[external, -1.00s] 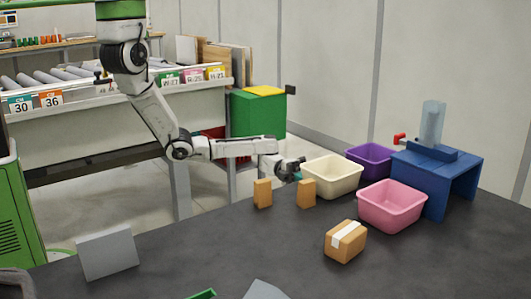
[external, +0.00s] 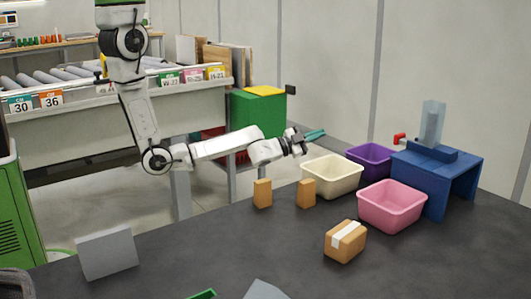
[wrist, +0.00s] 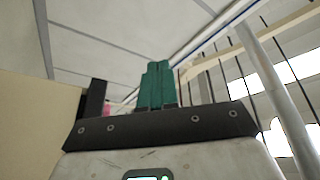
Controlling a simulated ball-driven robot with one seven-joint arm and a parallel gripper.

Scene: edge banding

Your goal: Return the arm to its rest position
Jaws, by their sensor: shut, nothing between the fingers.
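My arm reaches in from the upper left in the external view, with its elbow low and its forearm rising to the right. My gripper (external: 315,134) is raised above and behind the cream bin, clear of the table. Its teal fingers point right and slightly upward. In the wrist view the teal fingers (wrist: 156,85) are together with nothing between them. They point toward the wall and ceiling.
On the dark table (external: 230,255) stand a cream bin (external: 333,184), a pink bin (external: 391,215), a purple bin (external: 371,151), a blue stand (external: 440,185), a taped carton (external: 345,249), two tan blocks (external: 262,193) and a grey panel (external: 106,252). A conveyor (external: 80,135) stands behind.

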